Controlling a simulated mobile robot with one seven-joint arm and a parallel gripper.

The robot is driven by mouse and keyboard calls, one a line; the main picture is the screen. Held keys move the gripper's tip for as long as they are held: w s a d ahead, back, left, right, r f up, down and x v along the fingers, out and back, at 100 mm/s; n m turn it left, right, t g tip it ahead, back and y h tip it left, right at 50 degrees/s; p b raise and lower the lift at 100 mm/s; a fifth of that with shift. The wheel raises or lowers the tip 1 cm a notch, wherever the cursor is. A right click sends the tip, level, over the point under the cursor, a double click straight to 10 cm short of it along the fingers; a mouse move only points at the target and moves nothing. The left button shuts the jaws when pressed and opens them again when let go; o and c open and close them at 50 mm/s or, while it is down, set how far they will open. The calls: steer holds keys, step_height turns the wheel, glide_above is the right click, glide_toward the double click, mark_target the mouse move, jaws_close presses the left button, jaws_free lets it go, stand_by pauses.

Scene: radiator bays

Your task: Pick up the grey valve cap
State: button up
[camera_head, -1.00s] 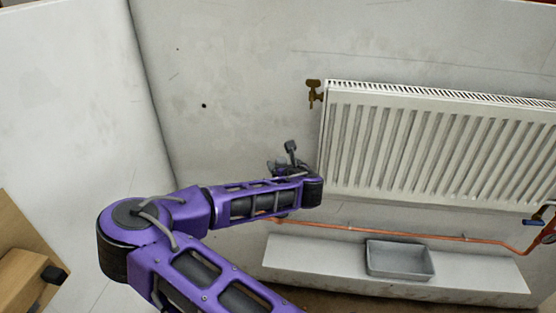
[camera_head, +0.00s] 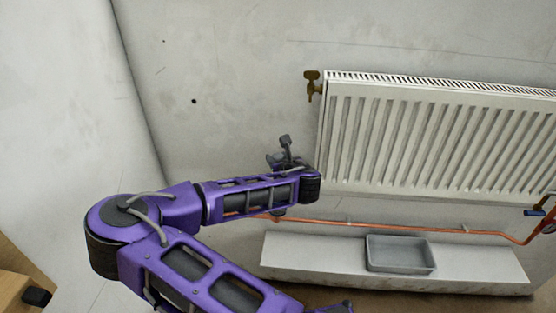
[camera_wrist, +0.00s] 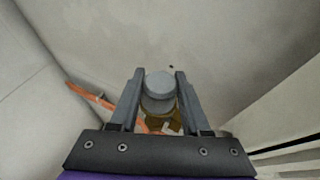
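The grey valve cap (camera_wrist: 160,84) is a round grey knob with a wider grey band below it. In the wrist view it sits above a brass valve body (camera_wrist: 165,121), partly hidden behind my gripper. My gripper (camera_wrist: 160,76) has one finger on each side of the cap, with little or no gap showing. Whether the fingers press on it is not clear.
A white radiator (camera_head: 430,145) hangs on the wall, with a brass valve (camera_head: 312,84) at its upper left. A copper pipe (camera_head: 400,229) runs below it. A grey tray (camera_head: 400,267) stands on a white ledge (camera_head: 320,258). A wooden piece (camera_head: 12,288) is at lower left.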

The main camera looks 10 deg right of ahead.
jaws_close()
steer(key=shift+r, duration=0.1)
